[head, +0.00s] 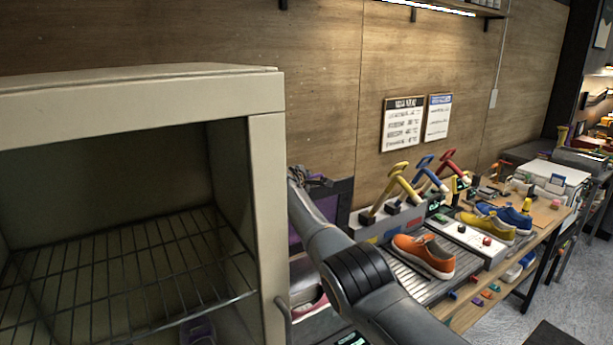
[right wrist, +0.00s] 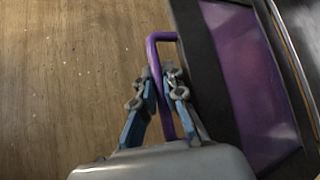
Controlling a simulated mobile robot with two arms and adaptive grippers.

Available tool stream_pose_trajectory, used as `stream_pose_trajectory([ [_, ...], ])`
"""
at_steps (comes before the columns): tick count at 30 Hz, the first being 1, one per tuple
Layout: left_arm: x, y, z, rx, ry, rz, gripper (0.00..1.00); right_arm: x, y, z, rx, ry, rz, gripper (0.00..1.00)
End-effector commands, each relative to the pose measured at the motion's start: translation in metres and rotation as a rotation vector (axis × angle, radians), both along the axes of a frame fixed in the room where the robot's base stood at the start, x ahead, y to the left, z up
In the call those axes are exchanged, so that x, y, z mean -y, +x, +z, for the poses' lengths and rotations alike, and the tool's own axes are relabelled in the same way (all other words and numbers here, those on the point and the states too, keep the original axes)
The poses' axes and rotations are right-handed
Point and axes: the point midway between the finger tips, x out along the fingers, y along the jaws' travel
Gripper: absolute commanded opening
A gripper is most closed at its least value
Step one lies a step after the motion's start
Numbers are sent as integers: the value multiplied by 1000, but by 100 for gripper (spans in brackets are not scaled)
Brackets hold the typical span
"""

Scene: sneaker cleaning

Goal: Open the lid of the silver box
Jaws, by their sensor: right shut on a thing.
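A dark-framed panel with a purple pane (head: 325,214) stands raised near the wooden wall, just right of the beige cabinet. It appears to be the lid of the box. It also fills the right side of the right wrist view (right wrist: 252,85). A purple handle (right wrist: 162,37) sticks out from its edge. My right gripper (right wrist: 163,88) is shut on this handle, its two fingers on either side. In the head view the right gripper (head: 312,181) is small, at the panel's upper left. The box's body is mostly hidden by my right arm and the cabinet. My left gripper is not in view.
The open-fronted beige cabinet (head: 266,200) with a wire rack (head: 120,265) stands close at left. An orange sneaker (head: 425,256) sits on a grooved tray to the right. Brushes with yellow, blue and red handles (head: 398,186) stand behind it. The wooden wall (head: 330,110) is close behind.

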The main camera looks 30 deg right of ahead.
Motion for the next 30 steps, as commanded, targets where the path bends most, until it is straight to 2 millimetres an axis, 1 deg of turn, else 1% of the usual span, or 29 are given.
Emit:
stream_pose_trajectory([
  [3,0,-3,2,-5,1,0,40,0,0,0,-15,-2,0,0],
  [16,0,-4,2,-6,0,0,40,-1,0,-1,-20,-3,1,0],
  [17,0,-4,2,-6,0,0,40,-1,0,-1,-20,-2,2,16],
  [18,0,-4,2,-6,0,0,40,-1,0,-1,-20,-2,2,24],
  [19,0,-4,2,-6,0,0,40,-1,0,-1,-20,-2,2,30],
  [20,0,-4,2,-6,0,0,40,-1,0,-1,-19,-2,1,34],
  [30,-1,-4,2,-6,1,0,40,-1,0,0,-18,-1,1,34],
])
